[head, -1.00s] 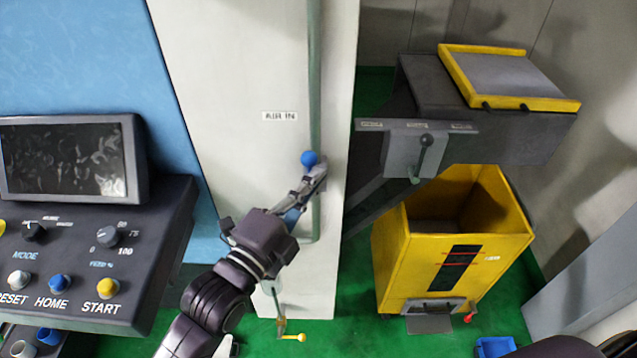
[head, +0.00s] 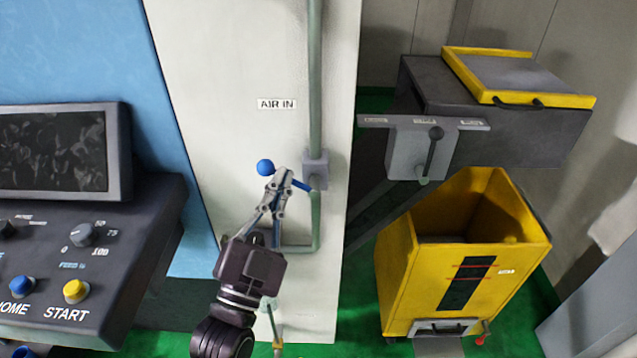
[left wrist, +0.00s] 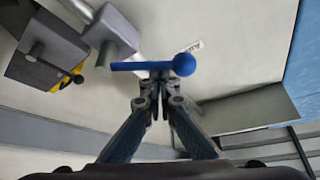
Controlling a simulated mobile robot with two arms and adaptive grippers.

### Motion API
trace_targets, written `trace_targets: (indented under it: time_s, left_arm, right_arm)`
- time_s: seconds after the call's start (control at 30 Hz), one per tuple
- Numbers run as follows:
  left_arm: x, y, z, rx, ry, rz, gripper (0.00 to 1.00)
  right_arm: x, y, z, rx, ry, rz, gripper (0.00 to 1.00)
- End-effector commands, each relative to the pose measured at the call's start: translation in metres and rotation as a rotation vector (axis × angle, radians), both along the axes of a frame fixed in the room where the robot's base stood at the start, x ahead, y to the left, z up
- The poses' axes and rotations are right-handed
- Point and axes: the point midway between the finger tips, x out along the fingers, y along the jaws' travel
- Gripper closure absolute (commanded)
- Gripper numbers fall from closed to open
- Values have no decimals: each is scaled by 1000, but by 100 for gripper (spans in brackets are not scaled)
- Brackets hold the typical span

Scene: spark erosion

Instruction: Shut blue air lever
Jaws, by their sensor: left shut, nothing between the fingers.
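The blue air lever has a round blue knob (head: 265,167) and a short blue bar (head: 301,185). It points left from the grey valve block (head: 316,170) on the green vertical pipe, crosswise to that pipe. My left gripper (head: 281,177) is shut and empty, its fingertips at the bar between knob and valve, hiding part of the bar. In the left wrist view the bar and knob (left wrist: 184,64) lie across the fingertips (left wrist: 157,78). They look touching or very close. My right gripper is not in view.
A control console (head: 100,270) stands at left. At right are a grey lever on a box (head: 432,150) and a yellow bin (head: 420,280). The panel around the lever is clear.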

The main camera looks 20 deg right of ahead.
Motion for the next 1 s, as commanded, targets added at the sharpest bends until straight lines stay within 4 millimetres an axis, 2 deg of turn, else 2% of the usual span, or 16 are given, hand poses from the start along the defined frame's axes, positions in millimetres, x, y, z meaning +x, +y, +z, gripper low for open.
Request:
trace_targets:
  time_s: [0.03, 0.1, 0.37, 1.0]
  left_arm:
    - [1, 2, -8, -45, 17, 2, 100]
    - [2, 4, -12, -109, 35, 2, 100]
    - [3, 10, -23, -327, 98, 2, 100]
    - [4, 14, -39, -318, 95, 1, 100]
  right_arm:
    - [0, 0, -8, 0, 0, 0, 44]
    - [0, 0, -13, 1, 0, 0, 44]
    - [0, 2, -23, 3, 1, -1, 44]
    - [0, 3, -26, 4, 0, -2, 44]
